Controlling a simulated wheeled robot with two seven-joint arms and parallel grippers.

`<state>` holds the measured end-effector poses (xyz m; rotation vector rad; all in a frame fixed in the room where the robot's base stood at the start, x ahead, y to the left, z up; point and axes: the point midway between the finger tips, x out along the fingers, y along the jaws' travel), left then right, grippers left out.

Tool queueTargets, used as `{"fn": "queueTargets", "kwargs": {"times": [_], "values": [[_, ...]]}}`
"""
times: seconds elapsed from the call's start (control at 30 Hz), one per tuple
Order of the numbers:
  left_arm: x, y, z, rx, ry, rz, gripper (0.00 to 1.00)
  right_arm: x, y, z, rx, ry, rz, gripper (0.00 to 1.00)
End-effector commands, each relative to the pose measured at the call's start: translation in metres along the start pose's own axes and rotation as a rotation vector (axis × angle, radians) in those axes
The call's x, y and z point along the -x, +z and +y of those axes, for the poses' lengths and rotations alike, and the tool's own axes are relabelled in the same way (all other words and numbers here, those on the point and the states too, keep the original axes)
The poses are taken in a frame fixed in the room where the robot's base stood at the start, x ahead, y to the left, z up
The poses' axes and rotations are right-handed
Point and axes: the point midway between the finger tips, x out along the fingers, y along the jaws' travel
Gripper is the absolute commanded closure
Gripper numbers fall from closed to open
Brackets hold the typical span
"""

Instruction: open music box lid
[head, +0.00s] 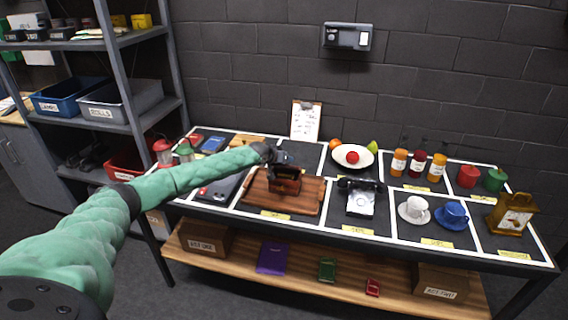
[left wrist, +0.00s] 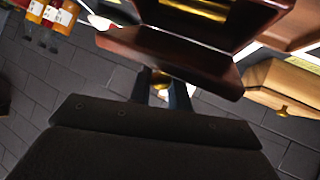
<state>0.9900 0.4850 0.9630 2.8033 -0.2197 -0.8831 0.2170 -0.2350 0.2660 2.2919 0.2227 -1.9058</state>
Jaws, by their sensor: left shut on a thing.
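The dark red wooden music box (head: 285,186) stands on a brown wooden tray (head: 255,196) near the middle of the table. My left gripper (head: 278,158) is at the top of the box, and its arm comes in from the left. In the left wrist view, my left gripper (left wrist: 163,88) is shut on a small brass knob (left wrist: 161,77) at the edge of the music box lid (left wrist: 165,52). The lid stands apart from the box body, and a gold-coloured part (left wrist: 205,9) shows inside. My right gripper is not in view.
A black telephone (head: 360,185) is just right of the tray. A fruit plate (head: 352,157) and a clipboard (head: 305,120) stand behind. Jars (head: 418,164), cups (head: 414,210) and a clock-like box (head: 511,214) are further right. A shelf rack (head: 125,75) stands at the left.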

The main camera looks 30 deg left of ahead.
Motion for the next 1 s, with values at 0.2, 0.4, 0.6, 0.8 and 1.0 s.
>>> {"fn": "queueTargets", "kwargs": {"times": [0.2, 0.4, 0.6, 0.8, 1.0], "values": [[-0.009, -0.009, -0.002, 0.04, 0.0, -0.094, 1.0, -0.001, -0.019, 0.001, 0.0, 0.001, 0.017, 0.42], [-0.018, -0.016, -0.004, 0.094, 0.002, -0.219, 1.0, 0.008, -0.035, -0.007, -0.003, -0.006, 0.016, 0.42], [-0.029, -0.024, -0.007, 0.165, 0.004, -0.388, 1.0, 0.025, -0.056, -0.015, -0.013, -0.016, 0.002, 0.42], [-0.038, -0.028, -0.011, 0.234, 0.004, -0.555, 1.0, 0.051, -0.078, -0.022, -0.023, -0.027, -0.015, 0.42], [-0.043, -0.028, -0.013, 0.286, 0.003, -0.683, 1.0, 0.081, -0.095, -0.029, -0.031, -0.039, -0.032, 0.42]]}}
